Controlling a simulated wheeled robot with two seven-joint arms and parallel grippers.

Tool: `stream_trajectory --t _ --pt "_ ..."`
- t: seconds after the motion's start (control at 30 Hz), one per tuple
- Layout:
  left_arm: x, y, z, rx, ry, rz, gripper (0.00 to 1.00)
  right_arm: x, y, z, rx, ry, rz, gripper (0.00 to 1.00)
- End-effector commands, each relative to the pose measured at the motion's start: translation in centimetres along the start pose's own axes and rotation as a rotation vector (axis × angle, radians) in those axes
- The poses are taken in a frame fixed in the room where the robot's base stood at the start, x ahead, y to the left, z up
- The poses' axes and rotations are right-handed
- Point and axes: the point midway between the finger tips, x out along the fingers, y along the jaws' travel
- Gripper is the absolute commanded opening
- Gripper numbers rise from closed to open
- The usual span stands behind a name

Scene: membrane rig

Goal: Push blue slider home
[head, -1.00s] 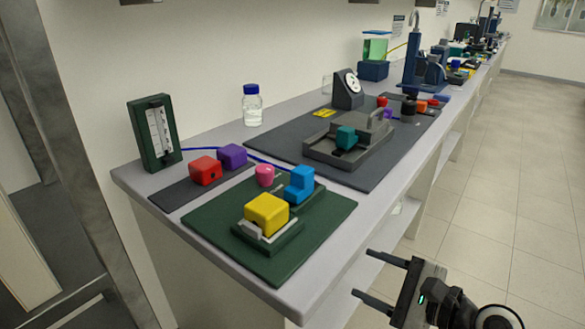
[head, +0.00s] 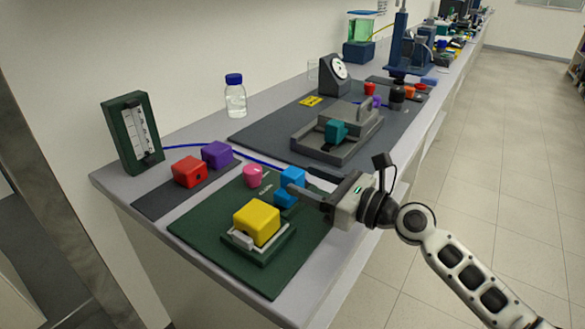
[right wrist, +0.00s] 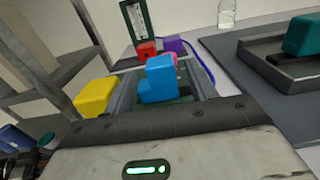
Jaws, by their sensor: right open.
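The blue slider (head: 290,182) is a stepped blue block on the green board (head: 200,232), behind the yellow block (head: 256,223). It also shows in the right wrist view (right wrist: 158,82), between my two grey fingers. My right gripper (head: 303,183) comes in from the right, open, with its fingers reaching to the slider. One finger hides part of the slider's lower right side in the head view. I cannot tell whether a finger touches it. My left gripper is not in view.
A pink knob (head: 253,175) stands just left of the slider. Red (head: 189,171) and purple (head: 216,154) blocks sit on a dark strip behind. A grey fixture with a teal block (head: 335,131) stands farther along the bench. The floor at the right is clear.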

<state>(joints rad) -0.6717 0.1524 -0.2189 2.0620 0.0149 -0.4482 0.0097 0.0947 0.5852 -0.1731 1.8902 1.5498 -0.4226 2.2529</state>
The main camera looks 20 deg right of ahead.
Motion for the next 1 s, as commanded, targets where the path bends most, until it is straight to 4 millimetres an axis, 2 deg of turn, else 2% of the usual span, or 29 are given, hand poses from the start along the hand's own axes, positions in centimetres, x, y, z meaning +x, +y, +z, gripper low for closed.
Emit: stream_trajectory --t 0.1,0.23,0.4,0.63,0.67,0.83,0.87,1.0 --pt "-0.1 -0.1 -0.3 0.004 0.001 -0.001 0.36 2.1 0.0 0.2 0.001 -0.002 0.001 0.56" --pt "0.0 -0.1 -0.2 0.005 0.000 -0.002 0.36 3.5 0.0 0.0 0.002 -0.001 0.000 0.56" --pt "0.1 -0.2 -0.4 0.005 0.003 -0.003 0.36 4.3 0.0 -0.1 0.000 0.001 0.000 0.56" --pt "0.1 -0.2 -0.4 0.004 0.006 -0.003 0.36 4.3 0.0 -0.1 0.000 0.001 0.000 0.56" --pt "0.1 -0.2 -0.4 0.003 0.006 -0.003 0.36 4.3 0.0 -0.1 0.000 0.001 0.000 0.51" --pt "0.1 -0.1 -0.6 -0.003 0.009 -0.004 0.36 4.3 0.0 -0.1 0.000 0.001 0.000 0.04" --pt "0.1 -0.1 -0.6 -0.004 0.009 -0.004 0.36 4.3 0.0 -0.1 0.000 0.001 0.000 0.00" --pt "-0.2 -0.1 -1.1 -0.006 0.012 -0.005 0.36 4.6 0.2 0.1 0.002 0.001 0.000 0.00"
